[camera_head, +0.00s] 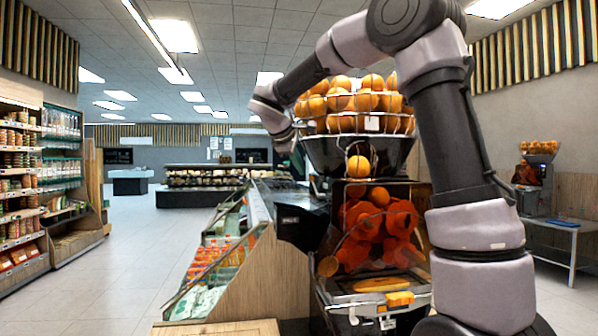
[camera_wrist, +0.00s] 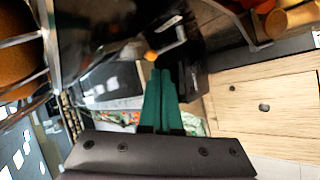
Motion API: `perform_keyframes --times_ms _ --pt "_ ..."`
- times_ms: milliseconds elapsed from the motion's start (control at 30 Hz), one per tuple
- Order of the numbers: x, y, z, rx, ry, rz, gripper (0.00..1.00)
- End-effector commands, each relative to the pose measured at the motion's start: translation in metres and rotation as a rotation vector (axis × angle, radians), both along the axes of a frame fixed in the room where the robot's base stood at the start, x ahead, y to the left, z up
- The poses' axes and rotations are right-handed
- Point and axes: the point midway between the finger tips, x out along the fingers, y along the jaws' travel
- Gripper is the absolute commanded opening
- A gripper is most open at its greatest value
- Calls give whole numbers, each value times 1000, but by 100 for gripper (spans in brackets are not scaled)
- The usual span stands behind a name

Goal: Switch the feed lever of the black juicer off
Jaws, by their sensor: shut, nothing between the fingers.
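The black juicer (camera_head: 302,228) stands in the middle of the head view, with a wire basket of oranges (camera_head: 360,102) on top and orange peel behind its clear front. My gripper (camera_head: 296,160) is at the juicer's upper left side, partly hidden in the head view by my wrist. In the wrist view its two green fingers (camera_wrist: 161,74) are closed together and empty. A small orange spot (camera_wrist: 151,56) shows just past the fingertips, beside dark juicer parts (camera_wrist: 180,60). I cannot tell whether it is the feed lever. The lever is not clearly seen in the head view.
A slanted produce stand (camera_head: 262,270) with wooden sides is left of the juicer. Shelves (camera_head: 20,185) line the left wall, and the floor (camera_head: 120,250) between is clear. A second juicer (camera_head: 535,185) stands on a table at the right.

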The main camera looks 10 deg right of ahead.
Motion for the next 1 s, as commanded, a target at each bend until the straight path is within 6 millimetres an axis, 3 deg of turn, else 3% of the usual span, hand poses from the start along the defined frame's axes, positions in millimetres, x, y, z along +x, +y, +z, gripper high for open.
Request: perform_keyframes --times_ms 600,1000 --pt "-13 40 81 2 -1 -2 0" --pt "-15 45 93 0 1 -3 0"
